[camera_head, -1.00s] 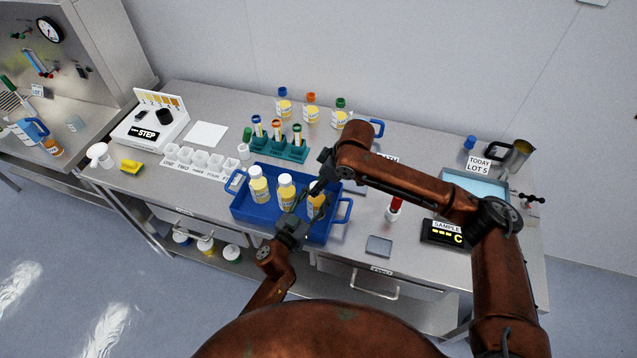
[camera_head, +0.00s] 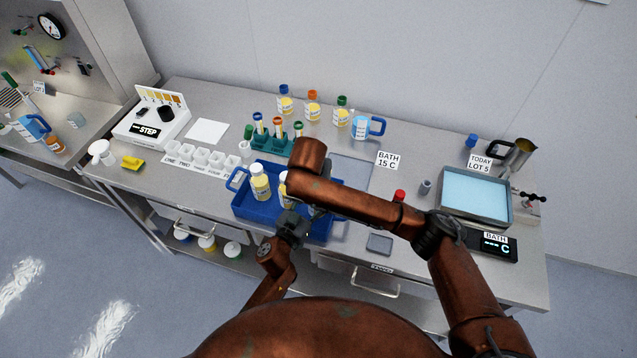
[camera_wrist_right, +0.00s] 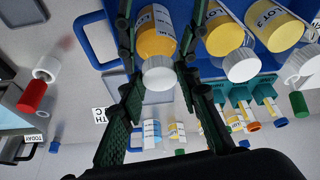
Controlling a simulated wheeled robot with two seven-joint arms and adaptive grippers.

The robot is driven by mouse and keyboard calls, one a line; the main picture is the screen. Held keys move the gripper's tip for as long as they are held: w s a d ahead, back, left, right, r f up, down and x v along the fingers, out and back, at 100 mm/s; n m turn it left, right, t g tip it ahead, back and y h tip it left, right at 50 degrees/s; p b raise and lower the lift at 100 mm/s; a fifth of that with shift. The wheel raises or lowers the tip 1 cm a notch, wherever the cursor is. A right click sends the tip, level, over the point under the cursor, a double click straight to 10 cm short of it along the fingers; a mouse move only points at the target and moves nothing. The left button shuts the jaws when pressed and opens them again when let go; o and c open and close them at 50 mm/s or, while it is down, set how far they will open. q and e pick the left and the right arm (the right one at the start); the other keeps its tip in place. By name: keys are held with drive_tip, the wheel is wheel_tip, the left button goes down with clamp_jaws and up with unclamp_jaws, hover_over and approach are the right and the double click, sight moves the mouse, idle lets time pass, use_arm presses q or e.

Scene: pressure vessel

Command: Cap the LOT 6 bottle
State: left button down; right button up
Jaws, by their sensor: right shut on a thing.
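The blue crate (camera_head: 262,210) holds white-capped bottles of yellow liquid. The left one (camera_head: 260,184) is clear to see; the middle one (camera_head: 285,190) is partly covered by my right arm. In the right wrist view, an amber bottle (camera_wrist_right: 157,38) with a white cap (camera_wrist_right: 158,72) at its near end lies between the fingers of my right gripper (camera_wrist_right: 163,30), which is shut on it. Its lot number is not readable. In the head view, my right arm hides that bottle and the right gripper. My left gripper (camera_head: 292,226) is at the crate's front side; its fingertips are hidden.
Behind the crate stand a green tube rack (camera_head: 275,146), several capped bottles and a blue-handled jug (camera_head: 363,129). A water bath (camera_head: 474,206), a display (camera_head: 484,245) and a red-topped item (camera_head: 399,196) are to the right.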

drive_tip(key=m, duration=0.2)
drive_tip(key=m+h, duration=0.1)
drive_tip(key=shift+a+r+m+g, duration=0.1)
drive_tip(key=shift+a+m+g, duration=0.1)
drive_tip(key=shift+m+g, duration=0.15)
drive_tip(key=m+h, duration=0.1)
drive_tip(key=m, duration=0.1)
drive_tip(key=m+g+h, duration=0.1)
drive_tip(key=m, duration=0.2)
drive_tip(key=shift+w, duration=0.2)
drive_tip(key=m+g, duration=0.1)
drive_tip(key=m, duration=0.3)
drive_tip(key=shift+w+a+g+h, duration=0.1)
drive_tip(key=shift+w+g+h, duration=0.05)
drive_tip(key=shift+g+h, duration=0.2)
drive_tip(key=m+g, duration=0.2)
drive_tip(key=m, duration=0.4)
drive_tip(key=shift+w, duration=0.1)
drive_tip(key=o, duration=0.7)
drive_tip(key=shift+r, duration=2.15)
